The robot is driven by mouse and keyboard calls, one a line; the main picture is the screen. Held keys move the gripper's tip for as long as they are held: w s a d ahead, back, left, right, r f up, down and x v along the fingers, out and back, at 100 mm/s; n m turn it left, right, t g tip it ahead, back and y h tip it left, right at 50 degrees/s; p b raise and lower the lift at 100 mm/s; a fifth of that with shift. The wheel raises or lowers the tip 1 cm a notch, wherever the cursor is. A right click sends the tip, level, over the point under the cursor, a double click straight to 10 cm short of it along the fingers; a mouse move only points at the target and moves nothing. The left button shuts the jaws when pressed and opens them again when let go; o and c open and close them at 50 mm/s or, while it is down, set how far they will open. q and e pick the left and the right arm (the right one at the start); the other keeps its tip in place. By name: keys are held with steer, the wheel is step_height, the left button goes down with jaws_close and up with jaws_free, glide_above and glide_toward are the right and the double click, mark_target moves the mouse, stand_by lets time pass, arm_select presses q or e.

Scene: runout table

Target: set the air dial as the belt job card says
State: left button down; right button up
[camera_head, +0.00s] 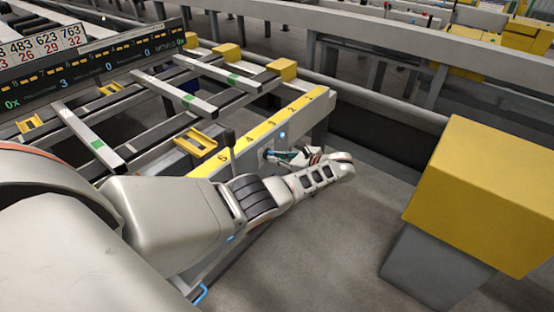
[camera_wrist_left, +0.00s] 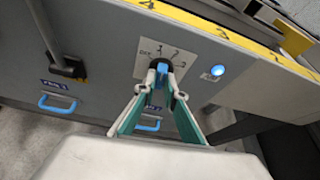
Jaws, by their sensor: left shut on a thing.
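The air dial (camera_wrist_left: 163,66) sits on a pale plate (camera_wrist_left: 148,48) marked OFF, 1, 2 and 3 on the grey front panel. It has a dark round body and a blue grip. My left gripper (camera_wrist_left: 160,88) is shut on the dial, with its green-and-white fingers on both sides of the blue grip. Which mark the dial points at is unclear. In the head view the left gripper (camera_head: 272,156) is at the panel, and the hand hides most of the dial. My right gripper is not in view. I cannot identify the job card.
A lit blue lamp (camera_wrist_left: 217,70) is right of the dial. A dark lever (camera_wrist_left: 66,62) and a blue handle (camera_wrist_left: 57,103) are left. A numbered yellow strip (camera_head: 270,128) tops the panel. A display board (camera_head: 90,65) stands upper left; a yellow box (camera_head: 485,195) stands right.

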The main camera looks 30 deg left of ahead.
arm_select(q)
steer(key=shift+w+f+m+g+y+b, duration=0.1)
steer(key=shift+m+g+y+b, duration=0.2)
steer(key=shift+m+g+b, duration=1)
steer(key=shift+w+f+m+g+y+b, duration=0.15)
steer(key=shift+m+g+y+b, duration=0.3)
steer(key=shift+m+b, duration=1.6)
steer(key=shift+w+r+m+g+y+b, duration=0.15)
steer(key=shift+m+g+b, duration=1.05)
steer(key=shift+b, duration=0.75)
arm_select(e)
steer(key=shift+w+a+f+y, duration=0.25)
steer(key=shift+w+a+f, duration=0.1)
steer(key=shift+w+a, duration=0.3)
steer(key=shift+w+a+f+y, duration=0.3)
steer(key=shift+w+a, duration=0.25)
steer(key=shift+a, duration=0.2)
arm_select(q)
steer(key=shift+f, duration=0.1)
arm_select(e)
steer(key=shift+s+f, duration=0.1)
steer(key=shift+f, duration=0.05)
